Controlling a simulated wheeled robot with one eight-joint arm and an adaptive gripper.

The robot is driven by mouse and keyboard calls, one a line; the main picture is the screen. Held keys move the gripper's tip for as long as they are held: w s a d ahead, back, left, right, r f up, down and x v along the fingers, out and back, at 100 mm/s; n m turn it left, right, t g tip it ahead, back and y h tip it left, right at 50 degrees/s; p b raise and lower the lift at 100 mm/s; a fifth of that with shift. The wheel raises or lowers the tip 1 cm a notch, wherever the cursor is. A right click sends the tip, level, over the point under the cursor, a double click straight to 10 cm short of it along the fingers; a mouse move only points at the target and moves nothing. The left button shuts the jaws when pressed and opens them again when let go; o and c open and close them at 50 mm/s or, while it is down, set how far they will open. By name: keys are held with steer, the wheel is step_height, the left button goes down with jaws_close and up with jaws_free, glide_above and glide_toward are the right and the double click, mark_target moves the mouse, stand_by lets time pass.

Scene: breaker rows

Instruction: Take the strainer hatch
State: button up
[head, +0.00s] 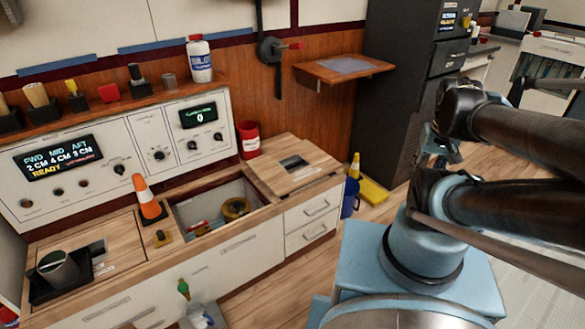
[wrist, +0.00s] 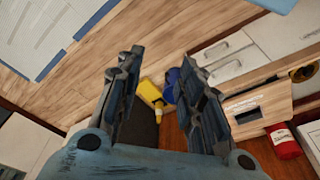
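No part is readably labelled as the strainer hatch. A wooden panel with a dark rectangular slot (head: 297,168) lies on the right end of the counter, just right of an open bin (head: 180,222); it may be the hatch. The panel also shows at the right of the wrist view (wrist: 262,99). A second wooden panel (head: 115,251) lies left of the bin, partly covered by a black tray and cup. My gripper (wrist: 160,58) is open and empty, its fingers well apart over the floor and away from the counter. I cannot make out its fingers in the head view.
An orange-and-white cone (head: 147,200) stands at the bin's left edge. A red can (head: 249,139) and a white bottle (head: 200,59) stand behind. A wall shelf (head: 318,76) juts out above.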

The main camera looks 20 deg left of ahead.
steer(key=w+a+r+m, duration=0.2)
steer(key=w+a+r, duration=0.45)
steer(key=w, duration=0.35)
steer(key=m+g, duration=0.2)
steer(key=m, duration=0.4)
glide_above(294, 164)
step_height(294, 164, down, 18)
steer(key=f, duration=1)
steer(key=shift+w+f, duration=0.2)
steer(key=shift+f, duration=0.15)
steer(key=shift+w+a+f, duration=0.1)
steer(key=shift+f, duration=2.55)
jaws_close()
